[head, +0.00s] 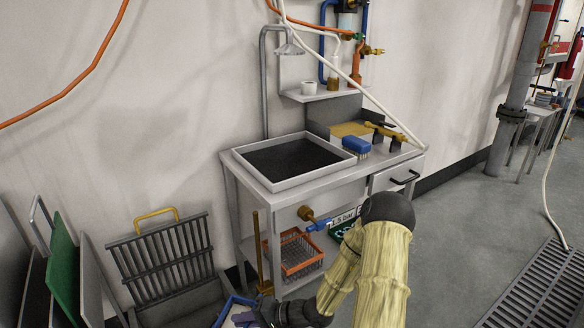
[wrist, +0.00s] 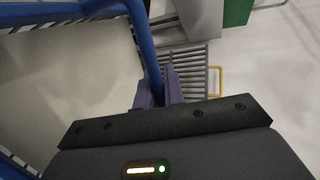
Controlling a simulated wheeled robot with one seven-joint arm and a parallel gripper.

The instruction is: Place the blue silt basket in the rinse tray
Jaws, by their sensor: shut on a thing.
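The blue silt basket (head: 224,309) is at the bottom edge of the head view, low in front of the bench and partly cut off. In the wrist view its blue rim (wrist: 143,42) runs down between the purple fingers of my gripper (wrist: 160,92). My gripper (head: 246,318) is shut on that rim; my own arm and the frame edge hide part of it in the head view. The rinse tray (head: 254,169), a pale shallow tray with a dark bottom, sits on the bench top, above and beyond my gripper. No object shows in it.
An orange basket (head: 301,269) stands on the bench's lower shelf. A blue brush (head: 356,145) lies right of the tray. A shower head (head: 289,48) hangs above the tray. A slatted rack (head: 165,262) and a green panel (head: 63,267) stand at left.

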